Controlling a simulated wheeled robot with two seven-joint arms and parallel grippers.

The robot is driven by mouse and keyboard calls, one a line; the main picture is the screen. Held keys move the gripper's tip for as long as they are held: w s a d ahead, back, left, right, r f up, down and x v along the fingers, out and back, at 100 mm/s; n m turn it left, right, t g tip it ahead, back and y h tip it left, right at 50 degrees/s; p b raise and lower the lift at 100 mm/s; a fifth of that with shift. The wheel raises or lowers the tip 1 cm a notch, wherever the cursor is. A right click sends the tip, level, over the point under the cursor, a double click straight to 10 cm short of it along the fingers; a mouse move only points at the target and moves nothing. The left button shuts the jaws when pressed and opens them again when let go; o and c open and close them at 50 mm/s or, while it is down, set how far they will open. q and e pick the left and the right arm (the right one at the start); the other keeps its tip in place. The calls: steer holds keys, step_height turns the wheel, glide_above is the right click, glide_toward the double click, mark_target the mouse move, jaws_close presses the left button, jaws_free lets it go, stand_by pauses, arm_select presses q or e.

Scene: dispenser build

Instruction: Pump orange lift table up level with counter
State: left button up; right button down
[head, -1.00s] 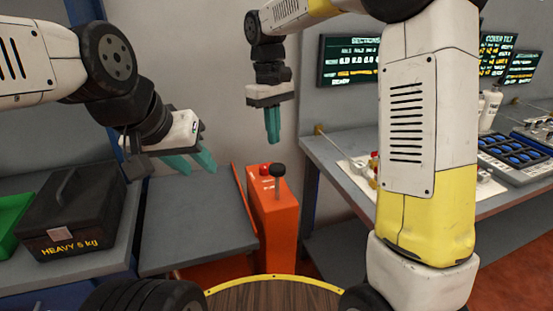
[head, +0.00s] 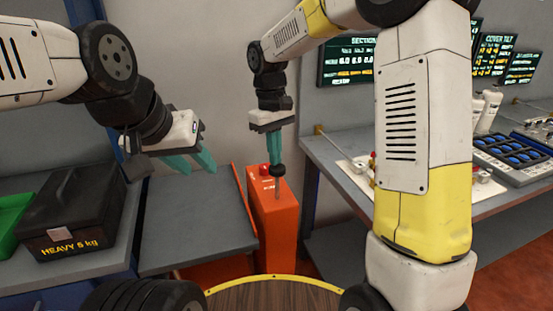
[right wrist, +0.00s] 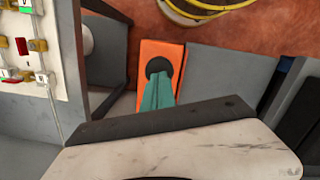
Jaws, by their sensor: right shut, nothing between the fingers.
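The orange lift table has a grey top (head: 195,225) and an orange pump housing (head: 275,225) at its right side. A lever with a black knob (head: 278,170) stands up from the housing. My right gripper (head: 275,160) is shut and empty, pointing down, with its fingertips at the knob. In the right wrist view the teal fingers (right wrist: 157,94) overlap the knob (right wrist: 159,67); contact is hard to tell. My left gripper (head: 192,166) is open and empty above the table top. The grey counter (head: 100,262) lies left of the table; their height difference is unclear.
A black box (head: 75,212) marked "HEAVY 5 kg" and a green tray (head: 12,222) stand on the counter. A grey workbench (head: 335,170) with parts is at the right. The lift table top is bare.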

step_height(320, 180, down, 8)
steer(key=shift+f, duration=0.2)
steer(key=shift+w+a+r, duration=0.3)
steer(key=shift+w+a, duration=0.2)
steer(key=shift+w, duration=0.1)
steer(key=shift+w+a+r, duration=0.25)
steer(key=shift+w+a, duration=0.25)
steer(key=shift+w, duration=0.1)
steer(key=shift+r, duration=0.1)
step_height(320, 180, up, 8)
steer(key=shift+w+a, duration=0.2)
steer(key=shift+w, duration=0.1)
step_height(320, 180, up, 6)
steer(key=s+d, duration=0.2)
steer(key=shift+s+r, duration=0.15)
steer(key=shift+s, duration=0.1)
